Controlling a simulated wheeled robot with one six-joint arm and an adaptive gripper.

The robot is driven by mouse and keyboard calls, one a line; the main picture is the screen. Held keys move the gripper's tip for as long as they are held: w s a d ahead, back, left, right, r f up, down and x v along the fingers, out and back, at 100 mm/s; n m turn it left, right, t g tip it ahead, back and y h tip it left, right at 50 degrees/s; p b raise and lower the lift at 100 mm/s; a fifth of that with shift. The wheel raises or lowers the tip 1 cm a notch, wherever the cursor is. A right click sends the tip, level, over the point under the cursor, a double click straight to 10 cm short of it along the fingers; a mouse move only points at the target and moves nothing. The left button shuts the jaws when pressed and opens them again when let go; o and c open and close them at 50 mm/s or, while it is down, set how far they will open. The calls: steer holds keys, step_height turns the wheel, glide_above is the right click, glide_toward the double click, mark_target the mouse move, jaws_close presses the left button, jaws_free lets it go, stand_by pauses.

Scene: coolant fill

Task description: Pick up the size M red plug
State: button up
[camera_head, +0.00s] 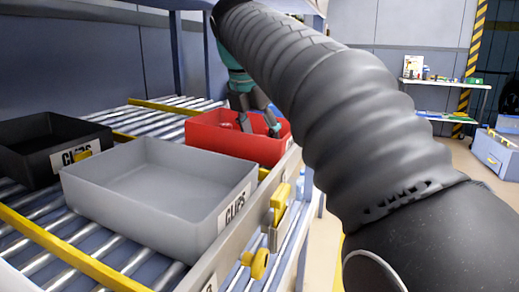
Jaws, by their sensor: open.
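My gripper (258,124) reaches down into the red bin (236,143) on the roller rack. Its fingers are spread apart, with the tips inside or just over the bin. A small red shape (225,126) shows inside the bin, left of the fingers. It may be a red plug, but its size mark is too small to read. The bin's front wall hides most of its floor, so I cannot tell what lies between the fingers.
A grey bin (150,180) labelled CLIPS looks empty in front of the red bin. A black bin (45,140) stands at the left. Yellow lane rails (60,255) and a front edge with yellow clips (260,264) border the rollers. A table (445,85) stands at the back right.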

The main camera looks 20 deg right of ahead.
steer(key=shift+f, duration=0.3)
steer(key=c, duration=0.9)
steer(key=shift+r, duration=0.1)
